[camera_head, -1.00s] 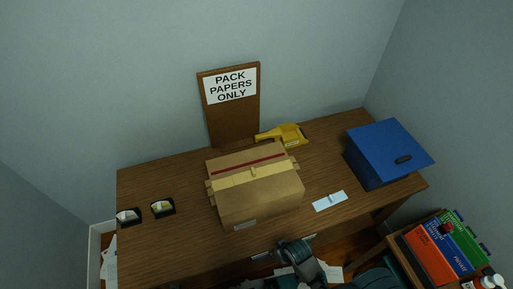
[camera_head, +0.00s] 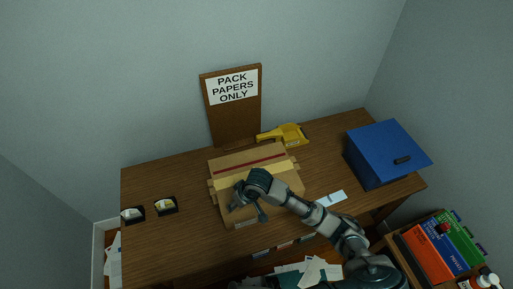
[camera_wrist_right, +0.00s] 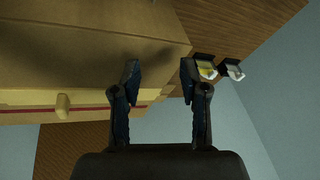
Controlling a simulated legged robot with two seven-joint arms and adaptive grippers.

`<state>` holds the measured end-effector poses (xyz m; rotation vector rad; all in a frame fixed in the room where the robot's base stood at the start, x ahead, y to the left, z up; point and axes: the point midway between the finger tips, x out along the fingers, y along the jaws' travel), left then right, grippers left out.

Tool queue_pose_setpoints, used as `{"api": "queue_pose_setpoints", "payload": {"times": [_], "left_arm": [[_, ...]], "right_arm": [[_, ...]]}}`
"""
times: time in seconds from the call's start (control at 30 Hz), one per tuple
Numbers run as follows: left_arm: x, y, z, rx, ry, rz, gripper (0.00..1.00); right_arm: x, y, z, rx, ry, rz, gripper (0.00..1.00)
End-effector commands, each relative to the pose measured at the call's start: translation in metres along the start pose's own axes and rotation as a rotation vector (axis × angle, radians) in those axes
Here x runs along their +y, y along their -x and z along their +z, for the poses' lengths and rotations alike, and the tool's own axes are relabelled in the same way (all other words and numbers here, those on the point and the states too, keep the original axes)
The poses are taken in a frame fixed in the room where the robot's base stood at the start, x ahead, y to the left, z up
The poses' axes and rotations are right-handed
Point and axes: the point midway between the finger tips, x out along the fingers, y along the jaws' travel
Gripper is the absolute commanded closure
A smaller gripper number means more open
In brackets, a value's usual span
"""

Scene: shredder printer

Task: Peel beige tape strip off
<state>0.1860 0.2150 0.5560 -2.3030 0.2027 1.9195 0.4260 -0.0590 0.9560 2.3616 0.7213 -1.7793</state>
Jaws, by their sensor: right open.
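A cardboard box (camera_head: 290,183) stands on the wooden desk. A beige tape strip (camera_head: 283,166) runs across its top, beside a dark red stripe (camera_head: 262,161). In the right wrist view the strip (camera_wrist_right: 25,97) lies on the box (camera_wrist_right: 80,40) at left, with a small raised tab (camera_wrist_right: 62,105). My right gripper (camera_head: 247,212) is over the front left part of the box and hides some of it. In the right wrist view its fingers (camera_wrist_right: 160,72) are open and empty, with the tab to their left. My left gripper is not in view.
A blue box (camera_head: 385,150) stands at the desk's right, a yellow tray-like item (camera_head: 288,134) at the back. A pale card (camera_head: 333,198) lies right of my arm. Two small dark holders (camera_head: 165,205) stand at left. The desk (camera_head: 160,240) is clear at front left.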

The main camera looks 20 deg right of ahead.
Motion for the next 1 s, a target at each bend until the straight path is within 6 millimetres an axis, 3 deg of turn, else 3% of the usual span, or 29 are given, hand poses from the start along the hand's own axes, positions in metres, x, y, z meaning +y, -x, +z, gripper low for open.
{"api": "queue_pose_setpoints", "payload": {"times": [0.03, 0.1, 0.2, 0.4, 0.5, 0.67, 1.0], "left_arm": [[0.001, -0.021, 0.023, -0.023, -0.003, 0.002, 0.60], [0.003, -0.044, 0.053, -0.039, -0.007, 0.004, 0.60], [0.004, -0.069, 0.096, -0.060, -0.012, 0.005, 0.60], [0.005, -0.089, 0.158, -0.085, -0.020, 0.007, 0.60], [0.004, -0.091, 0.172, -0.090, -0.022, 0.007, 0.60], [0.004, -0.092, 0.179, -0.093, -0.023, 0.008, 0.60], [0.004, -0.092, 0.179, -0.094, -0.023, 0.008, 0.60]], "right_arm": [[0.013, 0.015, -0.021, -0.016, -0.006, 0.041, 0.56], [0.028, 0.034, -0.041, -0.054, -0.041, 0.090, 0.56], [0.054, 0.066, -0.065, -0.095, -0.121, 0.164, 0.56], [0.092, 0.127, -0.095, -0.126, -0.285, 0.265, 0.56], [0.101, 0.144, -0.101, -0.130, -0.334, 0.285, 0.56], [0.107, 0.143, -0.102, -0.134, -0.359, 0.293, 0.56], [0.123, 0.080, -0.089, -0.135, -0.357, 0.292, 0.56]]}}
